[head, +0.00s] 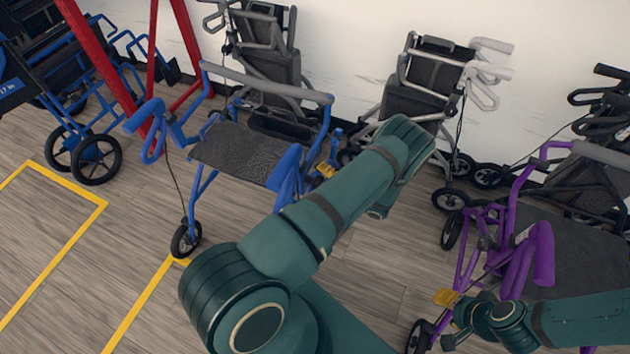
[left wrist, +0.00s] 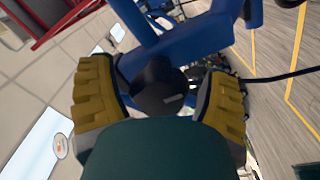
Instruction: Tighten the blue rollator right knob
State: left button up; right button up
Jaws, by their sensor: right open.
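The blue rollator (head: 235,145) stands left of centre in the head view, with a dark seat and blue frame. My left gripper (head: 325,170) is at its right side, partly hidden by my forearm. In the left wrist view, a round black knob (left wrist: 160,88) with a small grey mark sits on the blue frame (left wrist: 180,45). The yellow fingers of my left gripper (left wrist: 160,100) stand apart on either side of the knob, with gaps visible. The knob cannot be made out in the head view. My right gripper (head: 447,298) is open, low beside the purple rollator.
The purple rollator (head: 535,255) stands at the right. Grey rollators (head: 415,85) stand along the white wall. A red frame (head: 105,70) and another blue rollator (head: 60,75) are at the left. Yellow lines mark the free floor (head: 60,260) at lower left.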

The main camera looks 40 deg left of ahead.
pick_arm(q)
jog(key=v, duration=1.2)
jog(key=shift+a, duration=0.1)
dwell(0.4)
jog(key=s+d+f+n+g+h, duration=0.1)
jog(key=s+d+f+n+h, duration=0.25)
jog(key=s+n+h, duration=0.45)
jog(key=s+d+f+n+g+h, duration=0.1)
jog(key=s+d+f+n+h, duration=0.1)
jog(key=s+d+n+h, duration=0.55)
jog(key=w+d+r+n+t+h, duration=0.2)
jog(key=r+n+t, duration=0.2)
jog(key=n, duration=0.9)
jog(key=w+d+r+n+t+h, duration=0.2)
jog(key=r+n+t, duration=0.3)
jog(key=n, duration=0.8)
jog(key=shift+d+r+h, duration=0.25)
jog(key=shift+d+h, duration=0.15)
jog(key=shift+h, duration=0.35)
